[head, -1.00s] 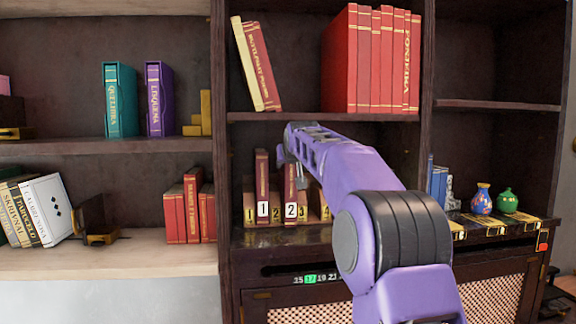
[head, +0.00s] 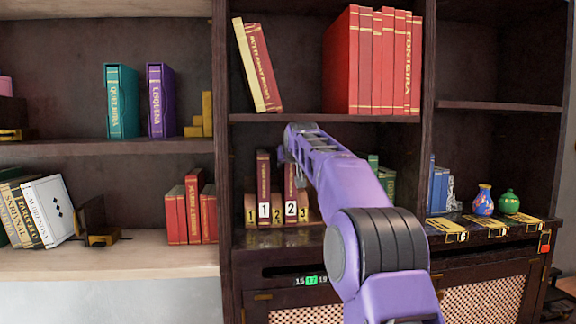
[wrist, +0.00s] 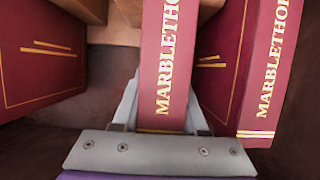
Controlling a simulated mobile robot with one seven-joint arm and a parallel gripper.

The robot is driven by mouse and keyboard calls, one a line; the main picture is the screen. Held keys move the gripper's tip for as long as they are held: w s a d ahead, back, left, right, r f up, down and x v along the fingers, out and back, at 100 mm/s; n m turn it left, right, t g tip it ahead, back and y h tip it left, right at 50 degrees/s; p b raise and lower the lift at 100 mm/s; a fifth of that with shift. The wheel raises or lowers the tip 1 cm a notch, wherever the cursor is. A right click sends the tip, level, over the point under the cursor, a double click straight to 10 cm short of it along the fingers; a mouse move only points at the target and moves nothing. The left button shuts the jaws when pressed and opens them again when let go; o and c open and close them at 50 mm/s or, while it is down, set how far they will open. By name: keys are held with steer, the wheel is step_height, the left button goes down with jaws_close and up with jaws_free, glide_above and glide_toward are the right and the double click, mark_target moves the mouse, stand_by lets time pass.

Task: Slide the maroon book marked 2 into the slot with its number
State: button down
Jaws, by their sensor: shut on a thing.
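The maroon book marked 2 (head: 290,190) stands upright, with a white 2 tag low on its spine. My gripper (head: 285,155) is at its upper part, partly hidden by my arm. In the wrist view my gripper (wrist: 160,118) is shut on a maroon book with gold MARBLETHOR lettering (wrist: 166,60). The maroon book marked 1 (head: 263,178) stands to its left. A tan rack (head: 249,188) carries yellow labels 1, 2 and 3. The held book shows between labels 2 and 3; how deep it sits cannot be told.
The wrist view shows maroon books close by at left (wrist: 40,60) and right (wrist: 268,75). The shelf board above (head: 320,117) bears red books (head: 370,60). Green books (head: 385,178), blue books (head: 438,187) and two small vases stand to the right.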

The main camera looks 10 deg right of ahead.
steer(key=shift+c, duration=2)
jaws_free()
steer(key=shift+r, duration=0.15)
steer(key=shift+o, duration=0.2)
steer(key=shift+f, duration=0.3)
steer(key=b+v, duration=0.4)
steer(key=v, duration=1.3)
steer(key=shift+s+r, duration=0.15)
steer(key=shift+r, duration=0.15)
